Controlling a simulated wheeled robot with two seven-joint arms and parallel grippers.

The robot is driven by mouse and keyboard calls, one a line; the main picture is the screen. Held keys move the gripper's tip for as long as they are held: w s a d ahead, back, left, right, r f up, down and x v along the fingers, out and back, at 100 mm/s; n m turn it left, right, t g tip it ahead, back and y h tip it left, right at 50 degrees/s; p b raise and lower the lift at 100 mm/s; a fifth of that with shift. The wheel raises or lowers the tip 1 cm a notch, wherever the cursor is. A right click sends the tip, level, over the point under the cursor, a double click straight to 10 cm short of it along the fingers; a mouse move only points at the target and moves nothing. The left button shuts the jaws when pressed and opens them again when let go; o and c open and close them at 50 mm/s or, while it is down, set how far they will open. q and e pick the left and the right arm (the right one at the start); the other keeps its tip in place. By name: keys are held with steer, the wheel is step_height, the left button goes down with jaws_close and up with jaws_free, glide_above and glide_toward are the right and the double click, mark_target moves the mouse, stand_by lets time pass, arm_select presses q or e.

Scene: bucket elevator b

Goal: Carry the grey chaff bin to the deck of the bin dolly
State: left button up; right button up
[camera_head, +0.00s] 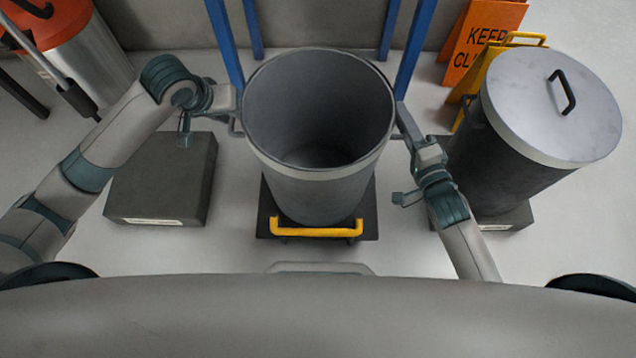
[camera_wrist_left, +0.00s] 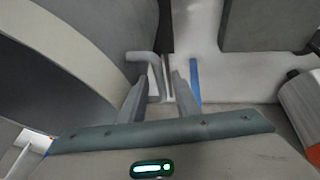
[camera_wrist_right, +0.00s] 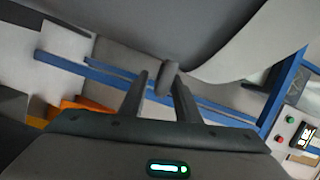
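The grey chaff bin (camera_head: 318,185) is an open, empty cylinder, upright in the middle of the head view. It is over the bin dolly (camera_head: 268,222), whose black deck and yellow handle (camera_head: 316,231) show around its base. The bin hides most of the deck, and I cannot tell whether its bottom touches it. My left gripper (camera_head: 232,112) is at the bin's left side handle; in the left wrist view the handle (camera_wrist_left: 143,58) lies between its fingers. My right gripper (camera_head: 402,134) is at the right side handle (camera_wrist_right: 165,80), which lies between its fingers.
A low dark grey block (camera_head: 160,185) with a bare top lies at left. A lidded drum (camera_head: 515,150) stands at right on another block (camera_head: 510,220). Blue posts (camera_head: 224,40) stand behind the bin. Orange and yellow signs (camera_head: 480,40) are at back right. An orange-and-silver drum (camera_head: 85,60) is at back left.

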arm_select(q)
steer(key=v, duration=1.1)
arm_select(e)
steer(key=v, duration=1.2)
stand_by(0.8)
